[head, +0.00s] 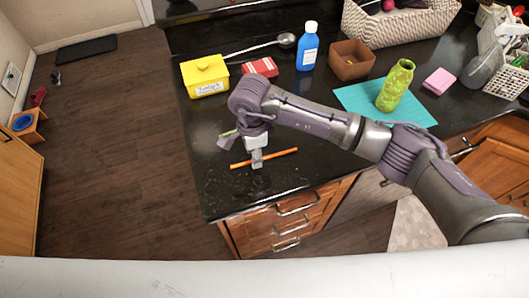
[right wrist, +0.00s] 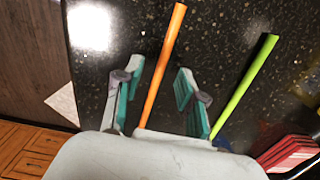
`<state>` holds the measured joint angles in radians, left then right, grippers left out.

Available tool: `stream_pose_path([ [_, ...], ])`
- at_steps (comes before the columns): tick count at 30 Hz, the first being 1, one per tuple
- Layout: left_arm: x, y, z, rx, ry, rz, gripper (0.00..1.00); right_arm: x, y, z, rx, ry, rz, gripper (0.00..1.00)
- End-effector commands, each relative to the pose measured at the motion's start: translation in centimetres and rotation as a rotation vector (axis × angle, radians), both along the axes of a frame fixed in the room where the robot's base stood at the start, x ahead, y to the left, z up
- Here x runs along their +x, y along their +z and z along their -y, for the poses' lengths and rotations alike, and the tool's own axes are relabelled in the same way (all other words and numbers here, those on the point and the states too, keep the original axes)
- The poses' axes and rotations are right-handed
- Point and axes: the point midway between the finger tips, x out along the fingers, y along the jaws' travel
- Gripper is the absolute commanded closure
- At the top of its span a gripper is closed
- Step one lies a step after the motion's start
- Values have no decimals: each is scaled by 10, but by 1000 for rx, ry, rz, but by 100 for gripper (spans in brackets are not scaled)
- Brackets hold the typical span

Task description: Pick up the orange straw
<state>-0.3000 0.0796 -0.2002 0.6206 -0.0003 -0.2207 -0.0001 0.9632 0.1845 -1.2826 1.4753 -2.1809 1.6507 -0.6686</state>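The orange straw (head: 284,152) lies on the dark speckled counter near its front edge. My right gripper (head: 257,162) points down over the middle of the straw and hides a short part of it. In the right wrist view the orange straw (right wrist: 164,58) runs between the two spread fingers of the right gripper (right wrist: 159,76), with a gap on either side. The gripper is open and holds nothing. How high the fingertips are above the counter is hard to tell. My left gripper is not in view.
A green straw (right wrist: 245,85) lies just right of the right finger in the wrist view. Behind the arm are a yellow box (head: 205,78), a red packet (head: 261,67), a blue bottle (head: 308,48) and a green vase (head: 396,86) on a teal mat (head: 354,98). The counter's front left is clear.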

Motion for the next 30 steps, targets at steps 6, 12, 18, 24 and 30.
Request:
stream_pose_path([
  [6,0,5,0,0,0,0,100,-1,-14,-1,1,1,0,60],
  [12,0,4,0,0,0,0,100,0,-14,-1,1,1,1,67],
  [18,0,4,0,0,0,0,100,0,-14,-1,1,1,1,100],
  [24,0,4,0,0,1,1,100,0,-14,-1,1,1,1,100],
  [30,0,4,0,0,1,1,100,0,-13,-1,2,1,2,100],
])
